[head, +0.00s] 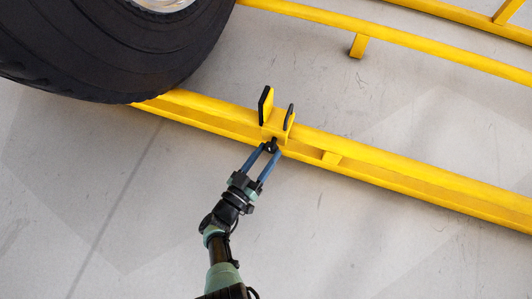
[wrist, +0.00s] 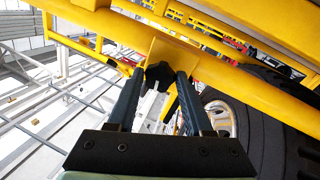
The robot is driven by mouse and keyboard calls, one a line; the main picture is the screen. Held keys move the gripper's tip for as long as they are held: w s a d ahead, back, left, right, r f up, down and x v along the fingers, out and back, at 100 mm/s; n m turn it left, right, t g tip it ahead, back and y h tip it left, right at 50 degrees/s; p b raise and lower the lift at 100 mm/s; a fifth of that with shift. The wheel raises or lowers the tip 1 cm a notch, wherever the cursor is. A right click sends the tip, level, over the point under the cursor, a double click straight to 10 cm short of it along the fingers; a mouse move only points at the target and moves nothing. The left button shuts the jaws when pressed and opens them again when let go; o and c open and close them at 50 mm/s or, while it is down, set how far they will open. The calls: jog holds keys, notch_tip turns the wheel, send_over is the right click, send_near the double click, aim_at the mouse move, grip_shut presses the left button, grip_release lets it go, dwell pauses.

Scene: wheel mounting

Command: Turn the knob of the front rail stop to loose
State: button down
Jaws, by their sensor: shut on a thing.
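The front rail stop (head: 276,124) is a yellow bracket with two black-faced plates standing up from the yellow rail (head: 400,181). Its black knob (wrist: 159,75) sits on the stop's near side; it also shows small in the head view (head: 272,145). My gripper (head: 268,149) reaches up to the knob from below in the head view. In the wrist view, my gripper's two blue fingers (wrist: 159,82) stand on either side of the knob and are shut on it. The fingertips partly hide the knob's sides. I cannot tell the knob's turn setting.
A large black tyre (head: 95,45) rests at the upper left over the rail, left of the stop. A second yellow rail (head: 400,48) runs behind, with a short yellow post. The grey floor (head: 400,245) in front of the rail is clear.

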jog(key=shift+c, duration=1.5)
grip_release()
jog(key=p+v, duration=0.2)
jog(key=v, duration=1.1)
jog(key=shift+r, duration=0.1)
